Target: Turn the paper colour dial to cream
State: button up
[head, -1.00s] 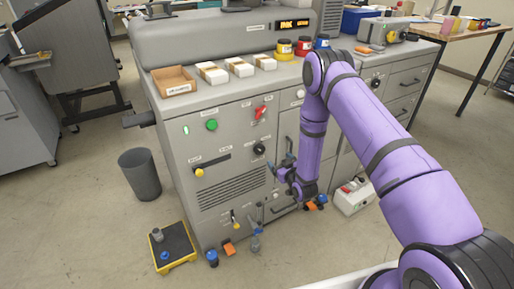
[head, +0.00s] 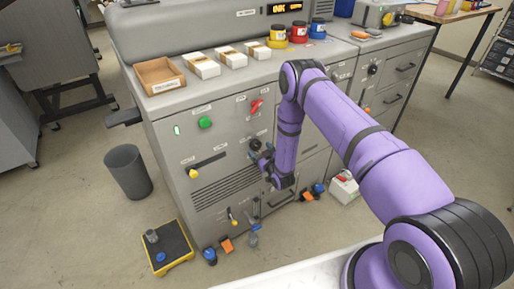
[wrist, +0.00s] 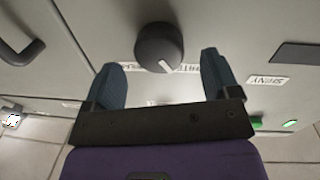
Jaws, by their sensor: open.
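The dial is a round black knob (wrist: 160,47) with a white pointer line, on the grey machine front. In the wrist view the pointer slants down and to the right, toward a label that seems to read WHITE and is partly covered. No cream label can be made out. In the head view the dial (head: 255,144) is on the cabinet front, just above my gripper. My gripper (wrist: 164,72) is open, its two blue-grey fingers to either side of and just below the knob in the wrist view. It also shows in the head view (head: 263,160). I cannot tell whether they touch it.
A SHINY label (wrist: 268,81) is right of the dial. A bin (head: 128,172) and a yellow-edged platform (head: 167,248) stand on the floor.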

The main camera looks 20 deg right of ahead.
aim_at(257, 147)
jog(key=shift+x, duration=1.55)
jog(key=c, duration=0.9)
